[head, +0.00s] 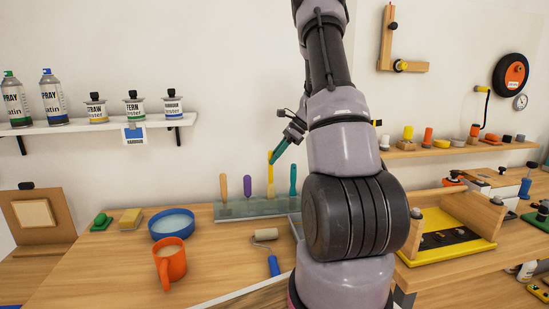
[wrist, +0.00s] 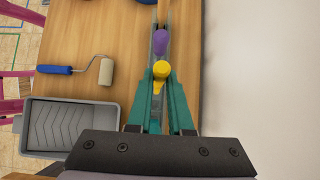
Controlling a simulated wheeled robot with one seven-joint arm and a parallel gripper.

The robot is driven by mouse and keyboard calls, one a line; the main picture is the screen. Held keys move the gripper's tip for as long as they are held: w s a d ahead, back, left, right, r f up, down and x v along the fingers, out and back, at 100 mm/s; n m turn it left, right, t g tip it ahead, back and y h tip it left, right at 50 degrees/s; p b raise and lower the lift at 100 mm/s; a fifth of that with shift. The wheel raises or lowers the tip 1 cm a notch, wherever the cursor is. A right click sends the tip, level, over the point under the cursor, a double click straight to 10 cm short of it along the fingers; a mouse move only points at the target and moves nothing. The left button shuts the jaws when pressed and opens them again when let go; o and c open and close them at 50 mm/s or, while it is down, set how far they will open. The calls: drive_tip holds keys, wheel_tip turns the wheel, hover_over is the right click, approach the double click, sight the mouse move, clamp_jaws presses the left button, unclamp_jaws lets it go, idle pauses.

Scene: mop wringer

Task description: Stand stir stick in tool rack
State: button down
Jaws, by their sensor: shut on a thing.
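A yellow stick (head: 270,178), which appears to be the stir stick, is upright at the tool rack (head: 232,212). My gripper (head: 274,160) is shut on its upper end, reaching down from the upper right. The yellow top (wrist: 161,70) shows between the fingertips in the wrist view. Its lower end is at the rack, but I cannot tell how deep it sits. A purple-handled tool (head: 247,187) and a tan-handled tool (head: 223,187) stand to its left, and a teal-handled tool (head: 293,179) to its right. The purple handle (wrist: 160,42) also shows just beyond the yellow one.
A paint roller (head: 268,240) lies in front of the rack. A grey paint tray (wrist: 68,125) lies beside it in the wrist view. A blue bowl (head: 172,225) and orange mug (head: 170,263) stand to the left. The wall rises close behind the rack.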

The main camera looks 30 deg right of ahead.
drive_tip(key=shift+f, duration=0.15)
drive_tip(key=shift+f, duration=2.1)
drive_tip(key=c, duration=0.7)
unclamp_jaws()
drive_tip(key=shift+c, duration=0.2)
drive_tip(key=v, duration=1)
drive_tip(key=shift+s+d+r, duration=0.1)
drive_tip(key=shift+d+r, duration=0.1)
drive_tip(key=shift+r, duration=0.15)
drive_tip(key=shift+s, duration=0.1)
